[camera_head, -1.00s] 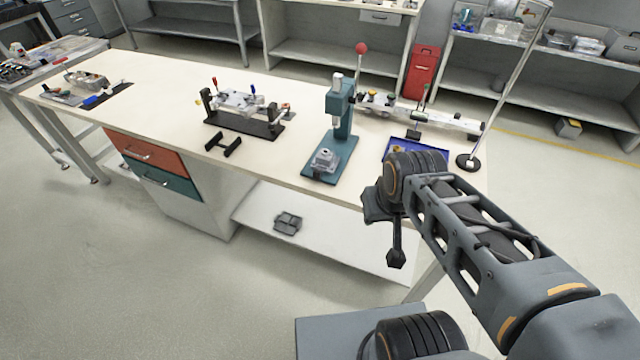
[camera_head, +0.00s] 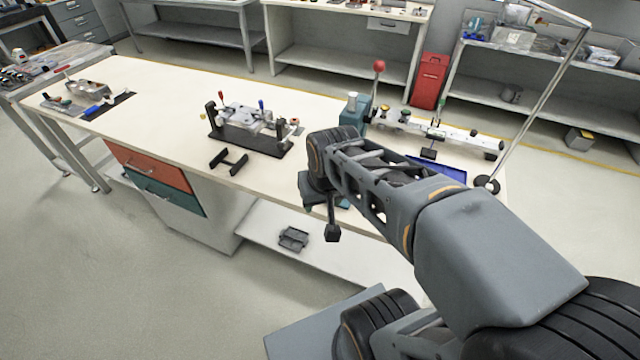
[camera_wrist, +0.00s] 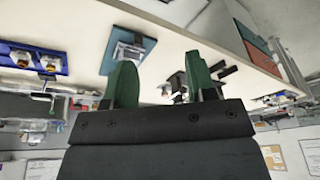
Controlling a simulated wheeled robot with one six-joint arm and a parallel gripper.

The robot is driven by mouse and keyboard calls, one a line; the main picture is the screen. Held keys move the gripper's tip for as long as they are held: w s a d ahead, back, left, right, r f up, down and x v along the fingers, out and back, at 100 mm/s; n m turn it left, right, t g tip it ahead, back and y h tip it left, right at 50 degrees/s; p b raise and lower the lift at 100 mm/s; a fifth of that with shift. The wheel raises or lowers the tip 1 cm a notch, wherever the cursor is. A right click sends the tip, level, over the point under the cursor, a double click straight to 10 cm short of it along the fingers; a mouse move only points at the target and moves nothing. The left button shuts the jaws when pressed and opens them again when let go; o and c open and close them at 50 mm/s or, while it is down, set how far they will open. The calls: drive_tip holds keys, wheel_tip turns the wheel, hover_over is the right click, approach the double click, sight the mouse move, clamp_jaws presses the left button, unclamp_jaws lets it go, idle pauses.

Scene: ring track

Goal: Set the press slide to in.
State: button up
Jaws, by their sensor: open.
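The teal press (camera_head: 352,116) stands on the long bench, its red ball lever (camera_head: 379,66) pointing up. My arm hides its lower part and the slide in the head view. In the wrist view its teal base plate (camera_wrist: 149,44) shows at the upper left, with a grey metal block (camera_wrist: 126,50) on it that seems to be the slide. I cannot tell the slide's setting. My gripper (camera_wrist: 160,62) is open and empty, its green fingers apart, below the press base in the picture. The left finger overlaps the plate's edge.
A blue tray (camera_wrist: 32,60) is left of the press in the wrist view. A black fixture (camera_head: 250,137) and a small black stand (camera_head: 229,162) are left of it in the head view. A thin lamp post (camera_head: 540,100) rises at the bench's right end.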

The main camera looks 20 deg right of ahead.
drive_tip(key=w+d+f+m+g+p, duration=0.35)
drive_tip(key=w+d+m, duration=0.45)
drive_tip(key=w, duration=0.5)
drive_tip(key=shift+t, duration=0.25)
drive_tip(key=f, duration=1.3)
drive_tip(key=shift+w+d+f, duration=0.1)
drive_tip(key=shift+w+d, duration=0.3)
drive_tip(key=shift+f, duration=0.8)
drive_tip(key=shift+c, duration=0.3)
clamp_jaws()
